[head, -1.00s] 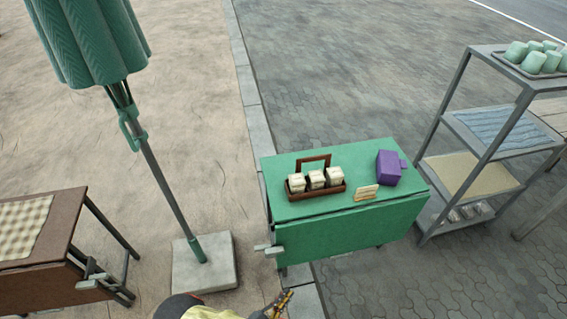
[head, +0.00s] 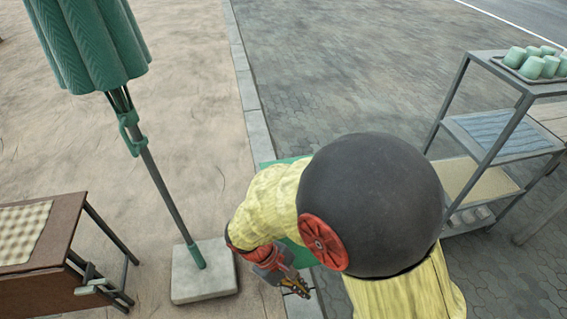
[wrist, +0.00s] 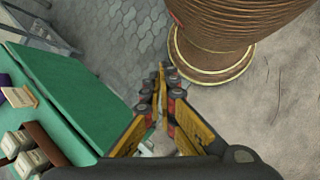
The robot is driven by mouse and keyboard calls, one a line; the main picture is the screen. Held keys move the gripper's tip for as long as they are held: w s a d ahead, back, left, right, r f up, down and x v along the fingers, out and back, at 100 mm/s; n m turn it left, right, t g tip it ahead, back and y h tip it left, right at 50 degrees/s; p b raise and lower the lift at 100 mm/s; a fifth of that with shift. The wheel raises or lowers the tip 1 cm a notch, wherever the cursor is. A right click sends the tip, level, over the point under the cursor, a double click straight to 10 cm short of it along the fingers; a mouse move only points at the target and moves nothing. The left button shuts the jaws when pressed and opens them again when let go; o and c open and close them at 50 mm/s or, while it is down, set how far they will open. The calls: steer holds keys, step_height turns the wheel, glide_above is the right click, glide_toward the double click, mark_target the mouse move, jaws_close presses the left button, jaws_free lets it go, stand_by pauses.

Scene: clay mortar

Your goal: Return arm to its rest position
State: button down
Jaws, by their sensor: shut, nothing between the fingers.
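My gripper (head: 297,287) hangs at the bottom centre of the head view, below my bent arm, which has a yellow sleeve and a dark round joint. In the wrist view my gripper (wrist: 163,80) has its yellow and black fingers shut with nothing between them. It points down past the edge of the green table (wrist: 75,95) and touches nothing that I can see. In the head view my arm hides most of the green table (head: 268,165) and everything on it.
A brown ribbed pot (wrist: 215,62) stands close on the right in the wrist view. A furled green umbrella (head: 90,45) on a stone base (head: 203,270) stands left. A brown table (head: 45,250) is far left; a metal shelf (head: 497,150) stands right.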

steer(key=d+r+m+t+y, duration=0.3)
steer(key=d+r+m, duration=0.2)
steer(key=r, duration=0.8)
steer(key=s+d+r+m+t+y, duration=0.1)
steer(key=d+r+m+t+y, duration=0.2)
steer(key=d+r, duration=0.6)
step_height(320, 180, up, 5)
steer(key=shift+s+f+m+t, duration=0.2)
steer(key=shift+m+t, duration=0.5)
steer(key=shift+m, duration=0.4)
steer(key=shift+d, duration=0.1)
